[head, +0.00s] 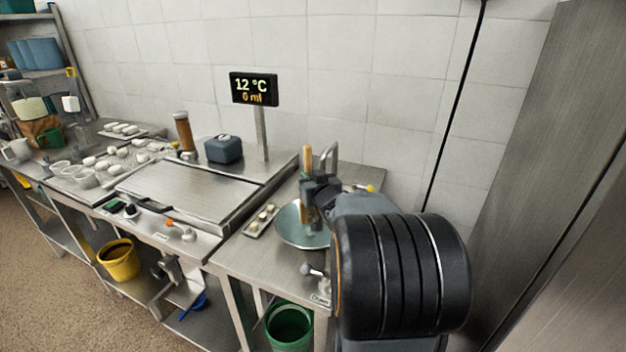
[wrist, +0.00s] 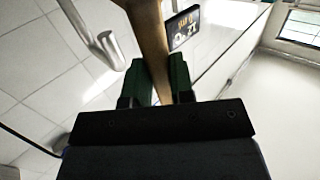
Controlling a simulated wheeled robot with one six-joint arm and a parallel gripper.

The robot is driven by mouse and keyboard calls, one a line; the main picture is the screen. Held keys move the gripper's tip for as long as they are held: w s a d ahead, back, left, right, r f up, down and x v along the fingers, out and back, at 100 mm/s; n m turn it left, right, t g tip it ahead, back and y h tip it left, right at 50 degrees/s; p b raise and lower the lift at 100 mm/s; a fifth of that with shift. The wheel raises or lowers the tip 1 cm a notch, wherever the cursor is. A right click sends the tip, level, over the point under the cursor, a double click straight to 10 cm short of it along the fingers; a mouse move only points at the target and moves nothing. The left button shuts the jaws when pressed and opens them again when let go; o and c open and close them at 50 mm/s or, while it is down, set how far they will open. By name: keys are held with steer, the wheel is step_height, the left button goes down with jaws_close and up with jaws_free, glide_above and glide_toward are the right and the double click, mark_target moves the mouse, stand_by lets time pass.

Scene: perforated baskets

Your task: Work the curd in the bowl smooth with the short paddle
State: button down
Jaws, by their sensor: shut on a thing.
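The bowl (head: 287,232) is a wide, pale grey-blue metal dish on the steel counter at centre right. I cannot make out the curd in it. The short paddle (head: 307,160) has a light wooden handle and stands about upright over the bowl. My gripper (head: 312,200) is above the bowl and is shut on the paddle. In the wrist view, the green fingers (wrist: 160,80) press on the wooden handle (wrist: 149,35) from both sides. The paddle's lower end is partly hidden by my gripper, so I cannot tell whether it touches the bowl.
A curved metal tap (head: 329,157) rises close behind my gripper. A small tray with pale pieces (head: 261,219) lies left of the bowl. A display (head: 254,89) reads 12 °C and 0 ml. A flat steel surface (head: 183,188) is clear to the left. A green bucket (head: 289,327) stands below.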

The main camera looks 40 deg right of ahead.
steer(key=shift+s+d, duration=0.1)
steer(key=shift+d, duration=0.1)
steer(key=shift+s+d+p, duration=0.1)
steer(key=shift+d+p, duration=0.25)
steer(key=shift+d, duration=0.15)
steer(key=shift+a, duration=0.1)
steer(key=shift+w+a+r+b, duration=0.1)
steer(key=shift+w+a+b, duration=0.1)
steer(key=shift+a+b, duration=0.3)
steer(key=shift+s+d+p, duration=0.2)
steer(key=shift+d+p, duration=0.2)
steer(key=shift+d, duration=0.3)
steer(key=shift+a+f, duration=0.2)
